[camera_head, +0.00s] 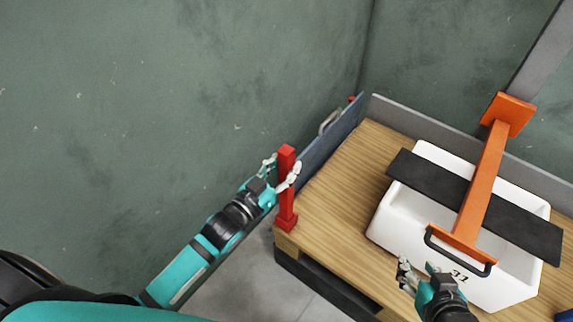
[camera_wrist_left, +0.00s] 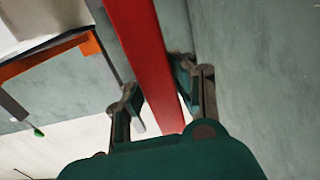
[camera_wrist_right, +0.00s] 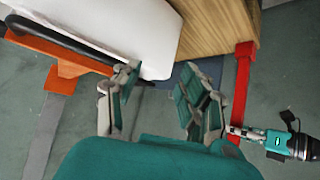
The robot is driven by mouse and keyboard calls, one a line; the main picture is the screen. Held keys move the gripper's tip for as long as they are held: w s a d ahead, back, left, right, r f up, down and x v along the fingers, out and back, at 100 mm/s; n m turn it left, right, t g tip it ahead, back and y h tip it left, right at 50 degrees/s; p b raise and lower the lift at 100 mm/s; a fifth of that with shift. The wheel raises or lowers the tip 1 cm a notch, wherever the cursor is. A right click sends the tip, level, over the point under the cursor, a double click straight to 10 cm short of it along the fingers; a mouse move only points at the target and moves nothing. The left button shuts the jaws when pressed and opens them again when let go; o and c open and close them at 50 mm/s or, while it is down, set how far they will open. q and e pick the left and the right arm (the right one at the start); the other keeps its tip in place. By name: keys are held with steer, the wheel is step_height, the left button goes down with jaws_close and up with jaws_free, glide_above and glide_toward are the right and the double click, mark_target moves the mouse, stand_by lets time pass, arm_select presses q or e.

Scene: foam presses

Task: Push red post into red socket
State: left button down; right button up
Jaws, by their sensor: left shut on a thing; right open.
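The red post (camera_head: 286,160) stands upright at the left corner of the wooden table, its lower end at the red socket (camera_head: 286,224). I cannot tell how deep the post sits in the socket. My left gripper (camera_head: 281,174) is shut on the post's upper part. In the left wrist view the red post (camera_wrist_left: 147,60) runs between the fingers (camera_wrist_left: 160,95). My right gripper (camera_head: 418,273) is open and empty in front of the white bin. In the right wrist view its fingers (camera_wrist_right: 160,95) are apart, and the red post (camera_wrist_right: 241,90) shows to the right.
A white bin (camera_head: 397,214) sits on the wooden table (camera_head: 335,205) under a black board (camera_head: 530,232) and an orange press arm (camera_head: 485,180) with a black handle (camera_head: 455,256). A blue-grey panel (camera_head: 325,150) runs along the table's left edge. Bare tabletop lies between post and bin.

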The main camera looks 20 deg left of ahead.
mark_target(282, 179)
arm_select(q)
steer(key=shift+f, duration=0.1)
arm_select(e)
steer(key=shift+w+a+r, duration=0.1)
steer(key=shift+w+r, duration=0.1)
arm_select(q)
steer(key=shift+f, duration=0.25)
arm_select(e)
steer(key=shift+w+a+r+t, duration=0.2)
steer(key=shift+w+r+t, duration=0.2)
steer(key=shift+w+t, duration=0.1)
arm_select(q)
steer(key=shift+f+b, duration=0.2)
steer(key=shift+b, duration=0.1)
arm_select(e)
steer(key=shift+w+a+r+t, duration=0.15)
steer(key=shift+w+r+t, duration=0.1)
steer(key=shift+t, duration=0.05)
arm_select(q)
steer(key=shift+f+b, duration=0.35)
steer(key=shift+f, duration=0.3)
arm_select(e)
steer(key=shift+w+a+r+t+y, duration=0.25)
steer(key=shift+w+r+t, duration=0.25)
steer(key=shift+r, duration=0.2)
steer(key=shift+w+a+r+t+y, duration=0.15)
steer(key=shift+w+r+t+y, duration=0.1)
steer(key=shift+w+r+t, duration=0.3)
